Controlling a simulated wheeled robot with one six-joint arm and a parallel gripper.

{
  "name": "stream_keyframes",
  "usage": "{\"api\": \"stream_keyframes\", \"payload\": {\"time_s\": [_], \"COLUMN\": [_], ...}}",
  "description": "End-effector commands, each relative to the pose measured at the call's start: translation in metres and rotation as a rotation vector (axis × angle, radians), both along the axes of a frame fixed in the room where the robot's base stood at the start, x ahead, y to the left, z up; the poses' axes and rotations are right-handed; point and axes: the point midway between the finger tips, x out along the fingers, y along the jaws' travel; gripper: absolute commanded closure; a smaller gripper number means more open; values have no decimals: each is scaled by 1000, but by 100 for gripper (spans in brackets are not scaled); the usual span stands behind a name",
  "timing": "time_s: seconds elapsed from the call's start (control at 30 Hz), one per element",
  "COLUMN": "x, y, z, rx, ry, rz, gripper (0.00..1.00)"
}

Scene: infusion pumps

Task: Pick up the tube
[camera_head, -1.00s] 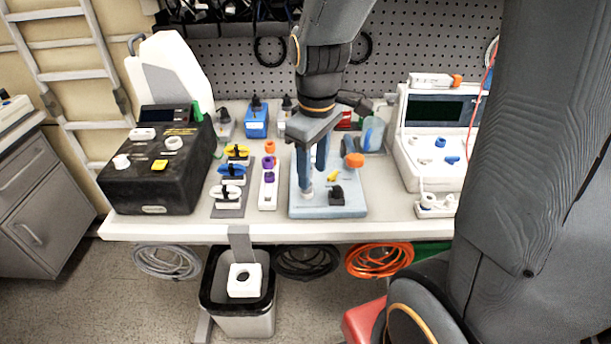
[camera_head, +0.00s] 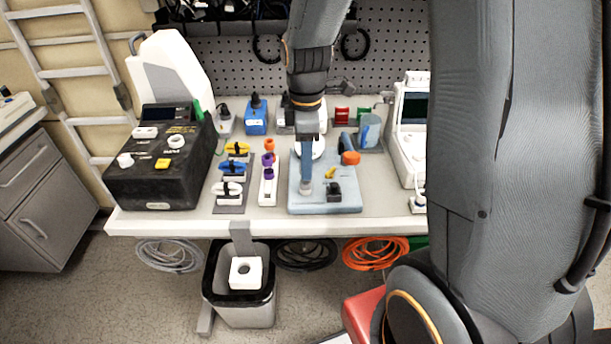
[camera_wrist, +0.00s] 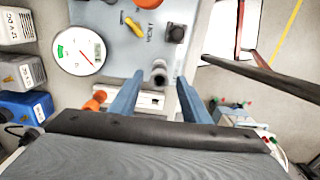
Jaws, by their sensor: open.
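The tube looks like a short grey upright cylinder (camera_wrist: 159,71) on the light blue board (camera_wrist: 100,14). In the wrist view it shows between the two blue fingertips of my gripper (camera_wrist: 160,79), with gaps on both sides. My gripper is open and points down at the board. In the head view my gripper (camera_head: 306,176) is seen edge-on over the board's left front part, and it largely hides the tube. I cannot tell how far the fingertips are above the board.
On the board are a round dial (camera_wrist: 78,50), a yellow piece (camera_wrist: 133,26), a black block (camera_head: 333,192) and an orange knob (camera_head: 350,158). A white strip with purple and orange parts (camera_head: 268,188) lies left of the board. A black pump (camera_head: 150,185) stands further left.

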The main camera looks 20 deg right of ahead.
Motion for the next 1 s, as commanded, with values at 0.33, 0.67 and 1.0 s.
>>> {"api": "stream_keyframes", "payload": {"time_s": [0.33,0.67,1.0], "x": [0,0,0], "y": [-1,-1,-1], "z": [-27,-27,-27], "rx": [0,0,0], "ry": [0,-1,-1], "rz": [-1,-1,-1], "gripper": [57,77,98]}}
